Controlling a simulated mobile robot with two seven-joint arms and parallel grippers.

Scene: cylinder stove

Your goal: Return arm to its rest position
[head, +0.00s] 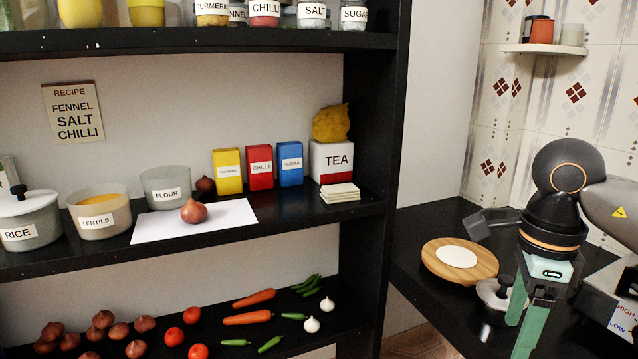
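My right gripper (522,335) hangs over the dark counter at the right, with its green fingers pointing down. The fingers look apart, with nothing visible between them. My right arm comes in from the right edge, and its dark round joints sit above the gripper. The fingers are beside a small lidded steel pot (491,294), partly covering it in the picture; I cannot tell whether they touch it. My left gripper is not in view.
A round wooden board (433,262) with a white disc lies on the counter (428,219), near a dark pan-like object (490,222). A dark shelf unit (390,150) stands left, holding an onion (194,211) on white paper (233,212), bowls, boxes and vegetables.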

